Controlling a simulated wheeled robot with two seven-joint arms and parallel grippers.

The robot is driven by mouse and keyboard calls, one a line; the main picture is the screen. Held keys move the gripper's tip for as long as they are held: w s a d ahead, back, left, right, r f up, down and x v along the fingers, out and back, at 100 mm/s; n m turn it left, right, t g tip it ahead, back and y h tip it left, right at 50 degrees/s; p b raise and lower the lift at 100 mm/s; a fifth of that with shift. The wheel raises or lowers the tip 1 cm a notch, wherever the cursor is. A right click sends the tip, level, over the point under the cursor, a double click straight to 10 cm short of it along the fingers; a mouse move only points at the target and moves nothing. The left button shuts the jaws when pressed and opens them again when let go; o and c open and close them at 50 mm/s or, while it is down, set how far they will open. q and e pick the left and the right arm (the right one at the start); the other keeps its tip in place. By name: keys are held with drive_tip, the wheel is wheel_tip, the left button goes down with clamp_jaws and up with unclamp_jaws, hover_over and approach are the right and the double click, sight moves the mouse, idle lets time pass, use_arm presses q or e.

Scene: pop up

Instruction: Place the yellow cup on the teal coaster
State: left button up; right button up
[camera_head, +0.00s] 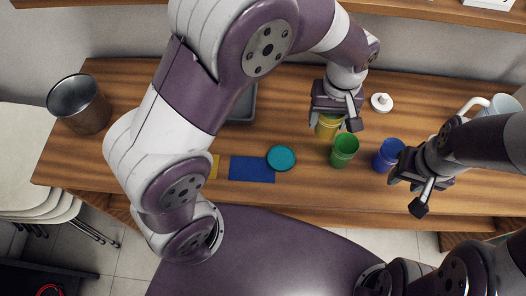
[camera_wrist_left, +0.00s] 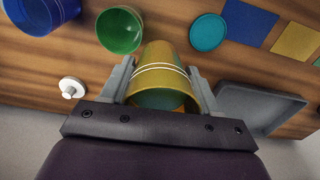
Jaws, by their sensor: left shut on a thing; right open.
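The yellow cup (camera_head: 327,127) is partly hidden by my left gripper (camera_head: 336,112) in the head view. In the left wrist view the yellow cup (camera_wrist_left: 163,72), with white rings, sits between the two fingers of my left gripper (camera_wrist_left: 163,85), which is shut on it. I cannot tell whether the cup touches the table. The teal coaster (camera_head: 281,158) lies flat and bare on the table, left of the cup; it also shows in the left wrist view (camera_wrist_left: 208,32). My right gripper (camera_head: 410,190) is open and empty, beside the blue cup at the right.
A green cup (camera_head: 344,150) stands close to the yellow cup, and a blue cup (camera_head: 388,154) stands further right. A blue mat (camera_head: 252,169) lies left of the coaster. A grey tray (camera_wrist_left: 262,104) and a white knobbed object (camera_head: 381,102) are near the back.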

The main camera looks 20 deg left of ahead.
use_arm(q)
drive_tip(key=s+a+f, duration=0.1)
drive_tip(key=a+f, duration=0.1)
drive_tip(key=s+a+f, duration=0.2)
drive_tip(key=a, duration=0.1)
drive_tip(key=s+a+f+p, duration=0.1)
drive_tip(key=a+f, duration=0.1)
drive_tip(key=a, duration=0.1)
drive_tip(key=shift+s+a, duration=0.25)
drive_tip(key=shift+s, duration=0.1)
wheel_tip(320, 180, down, 4)
drive_tip(key=shift+d+f, duration=0.1)
drive_tip(key=o, duration=1.2)
drive_tip(key=shift+f, duration=0.1)
drive_tip(key=shift+c, duration=0.2)
wheel_tip(320, 180, up, 12)
drive_tip(key=s+a+f+m+t, duration=0.1)
drive_tip(key=s+a+m, duration=0.2)
drive_tip(key=a, duration=0.6)
drive_tip(key=shift+s+m, duration=0.2)
drive_tip(key=shift+m, duration=0.2)
